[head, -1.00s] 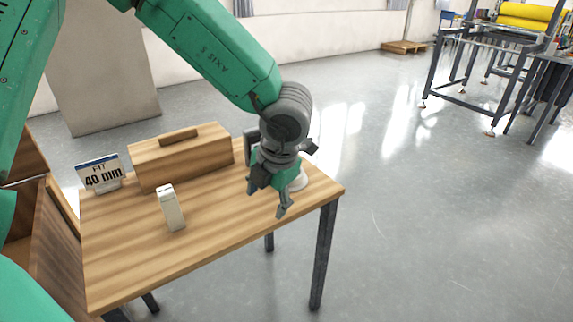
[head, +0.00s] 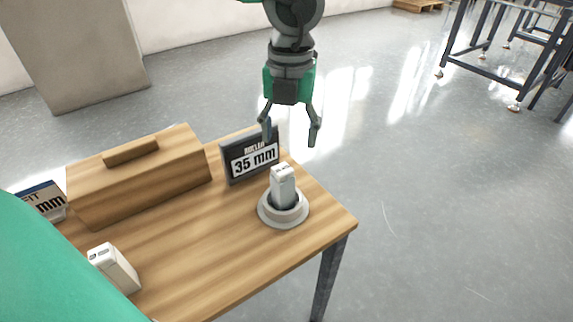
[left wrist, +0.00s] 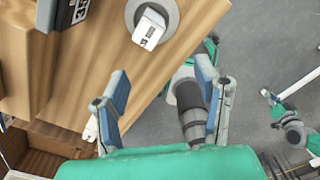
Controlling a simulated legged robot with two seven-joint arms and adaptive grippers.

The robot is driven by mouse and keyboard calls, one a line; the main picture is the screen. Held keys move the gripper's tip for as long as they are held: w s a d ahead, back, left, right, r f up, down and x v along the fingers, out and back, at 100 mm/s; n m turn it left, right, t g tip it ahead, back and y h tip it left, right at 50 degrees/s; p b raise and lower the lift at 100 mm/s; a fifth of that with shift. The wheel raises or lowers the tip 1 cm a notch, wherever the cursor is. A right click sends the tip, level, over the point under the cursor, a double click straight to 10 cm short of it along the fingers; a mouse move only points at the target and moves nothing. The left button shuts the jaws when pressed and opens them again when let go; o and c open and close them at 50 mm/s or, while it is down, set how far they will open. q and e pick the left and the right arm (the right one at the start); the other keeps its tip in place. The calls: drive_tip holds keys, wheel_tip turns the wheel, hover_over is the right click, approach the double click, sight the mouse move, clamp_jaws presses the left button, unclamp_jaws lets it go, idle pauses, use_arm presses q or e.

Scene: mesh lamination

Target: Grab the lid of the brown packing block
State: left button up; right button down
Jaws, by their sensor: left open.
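The brown packing block (head: 185,178) is a long wooden box on the table's left half in the head view. Its lid (head: 100,167) is the top, with a raised wooden grip bar (head: 131,153). No seam is clear. My left gripper (head: 290,140) is open and empty, above and to the right of the block, apart from it, past the table's back edge in the picture. In the left wrist view its two fingers (left wrist: 160,70) stand wide apart with nothing between them. There, brown wood at the left edge (left wrist: 18,60) looks like part of the block. My right gripper cannot be made out.
A black "35 mm" sign (head: 250,157) stands right of the block. A white piece (head: 283,182) stands in a grey round holder (head: 270,217). Another white piece (head: 118,270) stands at front left, near a "mm" sign (head: 45,201). The table's middle (head: 205,245) is clear.

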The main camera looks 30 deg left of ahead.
sight(283, 180)
use_arm(q)
drive_tip(key=shift+w+a+f, duration=0.1)
drive_tip(key=shift+a+f, duration=0.05)
drive_tip(key=shift+f, duration=0.05)
drive_tip(key=f, duration=0.2)
drive_tip(key=f+b, duration=0.1)
drive_tip(key=f, duration=0.2)
drive_tip(key=a+f+b, duration=0.1)
drive_tip(key=f, duration=0.3)
drive_tip(key=f+b, duration=0.1)
drive_tip(key=f, duration=0.1)
drive_tip(key=f+b, duration=0.1)
drive_tip(key=f, duration=0.1)
drive_tip(key=shift+w+a+f, duration=0.1)
drive_tip(key=shift+w+a, duration=0.2)
drive_tip(key=shift+a, duration=0.1)
drive_tip(key=shift+c, duration=0.4)
clamp_jaws()
